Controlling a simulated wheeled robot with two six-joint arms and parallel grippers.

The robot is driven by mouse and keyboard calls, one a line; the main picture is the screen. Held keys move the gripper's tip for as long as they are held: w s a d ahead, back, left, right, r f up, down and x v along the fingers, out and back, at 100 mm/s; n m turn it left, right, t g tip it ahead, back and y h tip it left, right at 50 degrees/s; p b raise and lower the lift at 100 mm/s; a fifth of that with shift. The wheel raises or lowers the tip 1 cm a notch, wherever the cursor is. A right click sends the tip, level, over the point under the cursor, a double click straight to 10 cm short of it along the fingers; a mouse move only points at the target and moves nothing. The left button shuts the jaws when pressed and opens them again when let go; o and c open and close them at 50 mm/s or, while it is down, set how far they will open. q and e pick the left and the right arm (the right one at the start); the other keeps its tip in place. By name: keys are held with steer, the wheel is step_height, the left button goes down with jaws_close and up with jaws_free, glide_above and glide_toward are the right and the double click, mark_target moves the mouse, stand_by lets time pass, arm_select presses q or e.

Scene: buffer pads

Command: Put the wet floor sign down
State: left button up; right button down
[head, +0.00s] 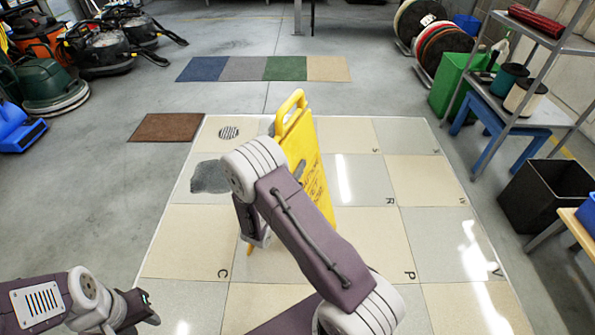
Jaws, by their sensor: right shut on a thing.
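The yellow wet floor sign (311,165) stands upright over the tiled floor area, its handle end up and a panel with small print facing right. My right arm hides much of its left and lower part. A yellow bit shows low beside my wrist. I cannot tell whether the sign touches the floor. My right gripper (262,236) is mostly hidden behind my own arm and is shut on the sign. My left gripper (142,308) is low at the left, well away from the sign; its jaw opening is unclear.
Beige and grey lettered tiles (430,180) lie mostly clear. A dark wet-looking patch (209,178) and a round drain (229,132) are left of the sign. A brown mat (166,127) and coloured mats (285,68) lie beyond. Floor machines (95,50) stand left; a black bin (545,195) stands right.

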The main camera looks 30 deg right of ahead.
steer(key=c, duration=1.5)
jaws_free()
steer(key=shift+f, duration=0.2)
